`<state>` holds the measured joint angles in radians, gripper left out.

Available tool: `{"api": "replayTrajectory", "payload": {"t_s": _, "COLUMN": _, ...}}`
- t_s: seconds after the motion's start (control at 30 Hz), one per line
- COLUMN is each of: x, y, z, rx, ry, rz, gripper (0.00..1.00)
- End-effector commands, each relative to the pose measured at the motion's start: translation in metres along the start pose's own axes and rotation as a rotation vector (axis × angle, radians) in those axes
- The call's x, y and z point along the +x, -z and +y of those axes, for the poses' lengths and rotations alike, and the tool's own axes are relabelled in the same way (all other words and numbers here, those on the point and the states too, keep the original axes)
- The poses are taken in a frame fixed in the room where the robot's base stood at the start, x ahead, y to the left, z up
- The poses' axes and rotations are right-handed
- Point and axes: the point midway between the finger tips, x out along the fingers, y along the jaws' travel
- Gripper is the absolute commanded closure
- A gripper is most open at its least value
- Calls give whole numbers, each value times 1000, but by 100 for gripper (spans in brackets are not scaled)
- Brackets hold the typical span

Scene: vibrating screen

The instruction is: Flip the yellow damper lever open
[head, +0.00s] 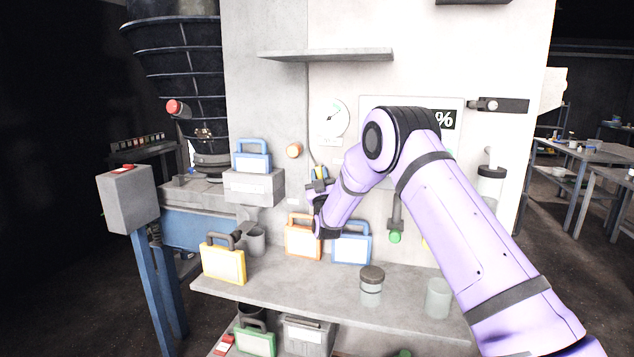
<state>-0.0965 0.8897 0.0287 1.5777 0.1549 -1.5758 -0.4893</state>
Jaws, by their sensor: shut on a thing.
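The yellow damper lever (322,169) shows as a small yellow and blue piece in front of the pale wall panel, below the round gauge. It is mostly hidden by my gripper (319,183), which is shut on it. My purple arm reaches in from the lower right. The lever's exact angle cannot be told, as the gripper covers much of it.
A shelf (250,284) below holds a yellow case (224,262), an orange case (302,238), a blue case (351,246) and jars (371,289). A round gauge (332,117), an orange button (294,150) and a green-tipped handle (396,236) are on the wall.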

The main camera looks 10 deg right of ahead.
Motion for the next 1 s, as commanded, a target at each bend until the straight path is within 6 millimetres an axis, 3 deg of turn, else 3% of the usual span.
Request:
{"api": "replayTrajectory", "payload": {"t_s": 0.43, "x": -1, "y": -4, "z": 19, "rx": 175, "ry": -162, "rz": 44, "gripper": 100}}
{"api": "replayTrajectory", "payload": {"t_s": 1.0, "x": -2, "y": -4, "z": 23, "rx": 207, "ry": -190, "rz": 52, "gripper": 100}}
